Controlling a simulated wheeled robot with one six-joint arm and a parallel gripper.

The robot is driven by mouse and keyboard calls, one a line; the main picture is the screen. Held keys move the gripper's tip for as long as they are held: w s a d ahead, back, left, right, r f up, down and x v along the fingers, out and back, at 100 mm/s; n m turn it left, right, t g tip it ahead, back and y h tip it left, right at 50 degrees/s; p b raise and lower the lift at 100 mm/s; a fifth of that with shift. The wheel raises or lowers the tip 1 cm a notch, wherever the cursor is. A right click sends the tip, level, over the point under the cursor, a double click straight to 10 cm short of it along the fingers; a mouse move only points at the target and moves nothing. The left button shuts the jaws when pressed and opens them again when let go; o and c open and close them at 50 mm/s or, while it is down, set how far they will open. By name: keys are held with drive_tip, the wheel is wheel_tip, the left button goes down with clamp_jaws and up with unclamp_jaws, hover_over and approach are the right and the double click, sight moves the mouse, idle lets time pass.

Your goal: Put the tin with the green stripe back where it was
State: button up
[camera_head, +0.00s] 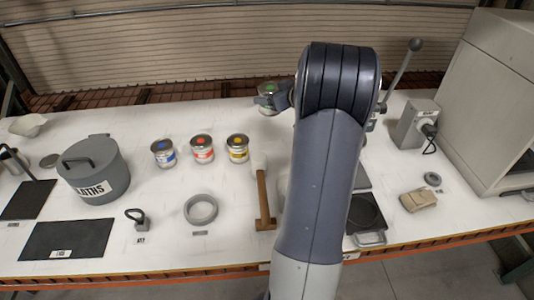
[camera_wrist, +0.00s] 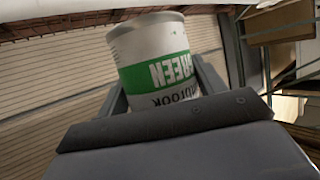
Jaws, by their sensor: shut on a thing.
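The green-striped tin (camera_wrist: 155,60) is between the fingers of my gripper (camera_wrist: 160,85) in the wrist view, with its label reading GREEN upside down. In the head view the tin (camera_head: 268,98) shows at the back of the table, with a green dot on its lid, and my gripper (camera_head: 277,97) is shut on it. I cannot tell whether it touches the table. Three tins stand in a row left of my arm: one with a blue mark (camera_head: 164,153), one red (camera_head: 203,149) and one yellow (camera_head: 237,148). My arm hides part of the table.
A wooden-handled mallet (camera_head: 264,200) lies in front of the yellow tin. A grey ring (camera_head: 201,209), a pot marked CLOTHS (camera_head: 93,170) and a dark mat (camera_head: 67,240) are to the left.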

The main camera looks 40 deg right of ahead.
drive_tip(key=shift+s+f+b, duration=0.35)
drive_tip(key=shift+f, duration=0.05)
drive_tip(key=shift+w+f+b, duration=0.15)
drive_tip(key=shift+f+b, duration=0.55)
drive_tip(key=shift+f, duration=0.1)
drive_tip(key=shift+f+b, duration=4.15)
drive_tip(key=shift+f, duration=4.4)
drive_tip(key=shift+f, duration=0.1)
drive_tip(key=o, duration=1.2)
drive_tip(key=shift+o, duration=0.2)
